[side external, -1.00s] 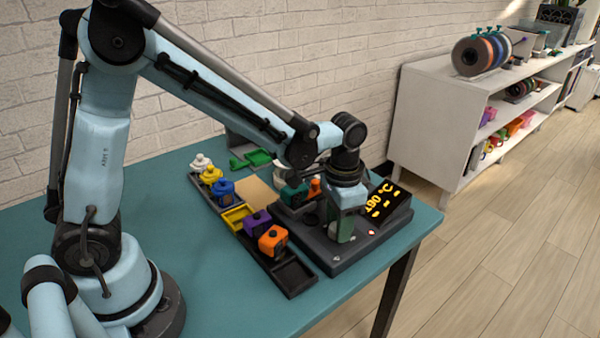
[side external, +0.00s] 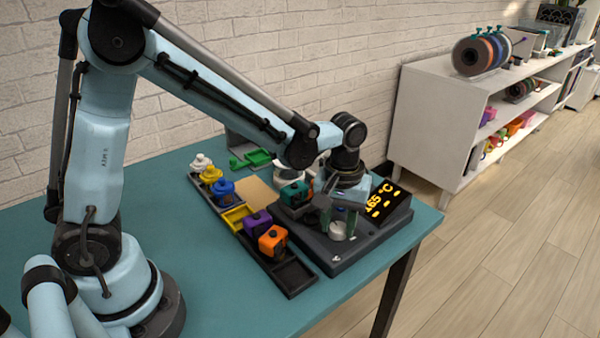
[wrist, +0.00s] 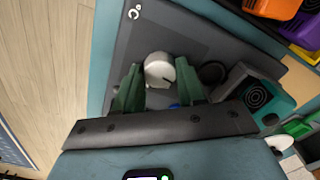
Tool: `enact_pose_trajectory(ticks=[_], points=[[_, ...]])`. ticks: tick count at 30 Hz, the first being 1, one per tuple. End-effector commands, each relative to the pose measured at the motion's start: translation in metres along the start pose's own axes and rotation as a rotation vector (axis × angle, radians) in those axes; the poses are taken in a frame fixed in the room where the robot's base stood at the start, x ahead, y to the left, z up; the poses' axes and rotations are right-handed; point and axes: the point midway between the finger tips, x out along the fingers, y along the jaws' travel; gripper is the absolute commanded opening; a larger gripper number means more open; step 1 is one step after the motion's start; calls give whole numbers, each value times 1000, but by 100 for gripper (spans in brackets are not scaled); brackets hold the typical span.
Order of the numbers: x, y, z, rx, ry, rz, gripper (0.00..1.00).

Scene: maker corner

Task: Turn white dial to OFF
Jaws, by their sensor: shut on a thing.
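The white dial (side external: 338,231) sits on the dark control box (side external: 345,258), with a dark pointer mark on its face in the wrist view (wrist: 158,70). My gripper (side external: 340,222) is shut on the dial, its two green fingers (wrist: 158,76) on opposite sides of it. The tilted display (side external: 384,204) at the box's right reads 165 °C in yellow. I cannot read an OFF mark. The fingers partly hide the dial in the side view.
A teal block (side external: 294,193) stands on the box behind my gripper. The teal table (side external: 175,205) is clear near my base.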

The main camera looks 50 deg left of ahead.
Motion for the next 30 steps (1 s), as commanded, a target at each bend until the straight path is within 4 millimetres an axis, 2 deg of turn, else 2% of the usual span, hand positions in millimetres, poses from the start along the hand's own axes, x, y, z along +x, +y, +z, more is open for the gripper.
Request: enact_pose_trajectory(ticks=[12,29,30], points=[[0,0,0,-193,-1,0,9],[0,0,0,-222,-1,0,9],[0,0,0,-222,-1,0,44]])
